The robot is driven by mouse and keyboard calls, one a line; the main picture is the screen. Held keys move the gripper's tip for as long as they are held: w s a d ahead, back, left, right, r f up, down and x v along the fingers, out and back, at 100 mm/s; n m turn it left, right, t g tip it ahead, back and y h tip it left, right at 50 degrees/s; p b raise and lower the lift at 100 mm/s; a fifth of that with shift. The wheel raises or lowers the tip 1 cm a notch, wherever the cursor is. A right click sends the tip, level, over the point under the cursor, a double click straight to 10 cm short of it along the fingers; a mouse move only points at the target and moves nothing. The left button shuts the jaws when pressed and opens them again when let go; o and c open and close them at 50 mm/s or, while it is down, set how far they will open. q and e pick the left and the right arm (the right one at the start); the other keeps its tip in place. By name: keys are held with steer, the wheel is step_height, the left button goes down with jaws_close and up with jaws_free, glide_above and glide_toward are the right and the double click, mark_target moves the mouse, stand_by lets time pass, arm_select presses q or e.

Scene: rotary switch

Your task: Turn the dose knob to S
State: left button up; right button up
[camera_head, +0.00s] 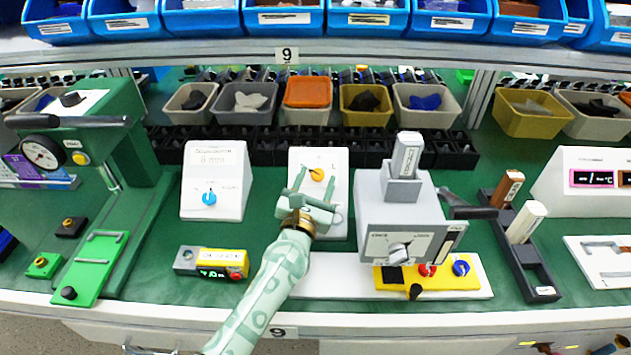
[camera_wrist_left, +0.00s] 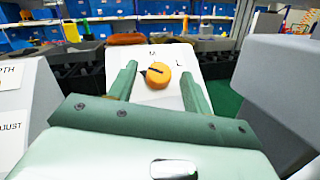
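The dose knob (camera_head: 316,174) is a round orange knob on a white upright panel (camera_head: 337,160) near the middle of the bench. In the left wrist view the knob (camera_wrist_left: 158,75) has a dark pointer mark that points to the left. An L shows right of the knob and a small, unclear letter above it; an S is not readable. My left gripper (camera_head: 314,183) is open in front of the panel. In the left wrist view its fingers (camera_wrist_left: 158,86) stand on both sides of the knob, with gaps visible. My right gripper is not in view.
A white box with a blue knob (camera_head: 209,198) stands left of the panel. A grey machine (camera_head: 409,215) stands close on the right. A yellow timer block (camera_head: 212,262) lies at the front left. Bins (camera_head: 308,93) line the back.

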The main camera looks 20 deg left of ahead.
arm_select(q)
steer(key=s, duration=0.5)
steer(key=s+f, duration=0.1)
steer(key=s, duration=0.5)
steer(key=s+f, duration=0.1)
steer(key=s, duration=0.4)
steer(key=shift+s+d, duration=0.15)
steer(key=shift+d, duration=0.15)
steer(key=shift+r, duration=0.1)
